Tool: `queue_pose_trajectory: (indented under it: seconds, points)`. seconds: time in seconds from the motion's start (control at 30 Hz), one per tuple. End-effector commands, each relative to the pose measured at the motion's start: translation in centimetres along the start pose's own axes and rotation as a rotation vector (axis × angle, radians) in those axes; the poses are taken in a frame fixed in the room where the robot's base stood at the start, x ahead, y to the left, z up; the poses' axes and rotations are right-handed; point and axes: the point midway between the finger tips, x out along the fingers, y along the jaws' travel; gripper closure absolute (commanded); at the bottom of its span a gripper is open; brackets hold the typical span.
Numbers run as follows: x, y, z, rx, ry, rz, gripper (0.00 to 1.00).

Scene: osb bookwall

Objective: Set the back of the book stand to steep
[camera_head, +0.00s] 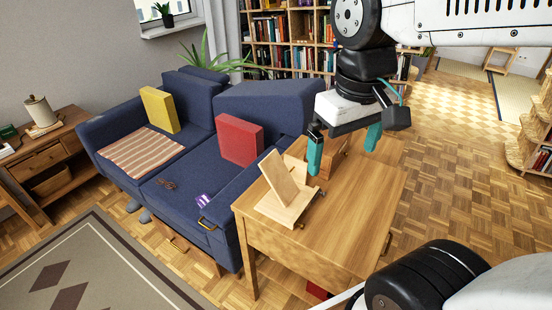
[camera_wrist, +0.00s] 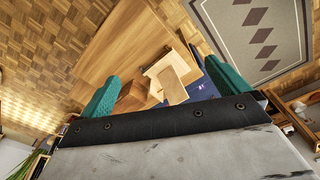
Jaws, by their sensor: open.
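The wooden book stand (camera_head: 285,190) sits on the left part of the wooden side table (camera_head: 345,225). Its back is a pale board that leans, raised from the flat base with a front ledge. In the wrist view the book stand (camera_wrist: 172,82) shows beyond the fingers, right of the middle. My gripper (camera_head: 342,152) is open and empty, with two teal fingers pointing down. It hangs above the table, to the right of the stand and apart from it. The gripper (camera_wrist: 158,95) also shows in the wrist view with its fingers wide apart. The support behind the back is hidden.
A small wooden box (camera_head: 333,152) stands on the table behind the stand, partly behind my gripper. A blue sofa (camera_head: 185,190) with a red cushion (camera_head: 239,139) and a yellow cushion (camera_head: 160,109) is left of the table. The table's front right is clear.

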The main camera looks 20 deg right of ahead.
Motion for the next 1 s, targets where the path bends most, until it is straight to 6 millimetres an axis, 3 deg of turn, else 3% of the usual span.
queue_pose_trajectory:
  seconds: [0.27,0.47,0.6,0.8,1.0]
  points:
    - [1.4,0.3,-9.9,-0.154,-0.142,0.029,0.00]
    - [4.9,-0.2,-17.0,-0.272,-0.238,0.045,0.00]
    - [8.6,-0.9,-21.5,-0.357,-0.305,0.053,0.00]
    - [14.1,-1.9,-26.1,-0.454,-0.383,0.059,0.00]
    - [17.2,-2.5,-28.1,-0.503,-0.421,0.061,0.00]
